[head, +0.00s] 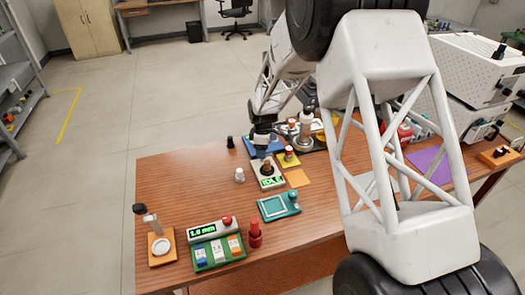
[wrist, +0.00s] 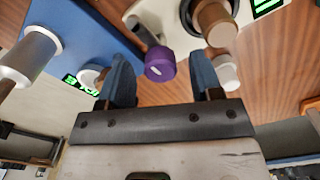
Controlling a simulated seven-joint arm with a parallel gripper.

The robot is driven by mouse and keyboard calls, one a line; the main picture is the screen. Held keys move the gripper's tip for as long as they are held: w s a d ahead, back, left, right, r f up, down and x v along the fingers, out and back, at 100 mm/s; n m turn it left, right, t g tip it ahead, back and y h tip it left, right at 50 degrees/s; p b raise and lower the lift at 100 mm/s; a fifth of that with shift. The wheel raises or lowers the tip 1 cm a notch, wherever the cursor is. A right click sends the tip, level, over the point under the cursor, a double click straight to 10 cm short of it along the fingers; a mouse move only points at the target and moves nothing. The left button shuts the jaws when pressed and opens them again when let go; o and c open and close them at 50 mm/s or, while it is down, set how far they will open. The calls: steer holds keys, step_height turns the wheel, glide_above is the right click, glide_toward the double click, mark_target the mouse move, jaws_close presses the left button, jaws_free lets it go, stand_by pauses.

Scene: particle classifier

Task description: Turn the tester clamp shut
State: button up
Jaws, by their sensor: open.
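My gripper (wrist: 161,66) is open, its two blue fingers apart. In the wrist view a purple knob (wrist: 160,64) on a grey rod shows between the fingertips, and I see no contact. The rod lies between a blue unit (wrist: 80,35) with a green display and a white unit (wrist: 158,14) with a brown cylinder (wrist: 216,22) in a dark ring. I cannot tell for sure which part is the tester clamp; the knob may be its handle. In the head view my gripper (head: 262,140) is over the blue unit (head: 248,143), behind the white unit marked IDLE (head: 267,184). The knob is hidden there.
A white cylinder (wrist: 228,72) stands close to the right finger, and a larger one (wrist: 30,55) is at left.

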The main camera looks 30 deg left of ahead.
steer(key=shift+f, duration=0.35)
steer(key=c, duration=0.9)
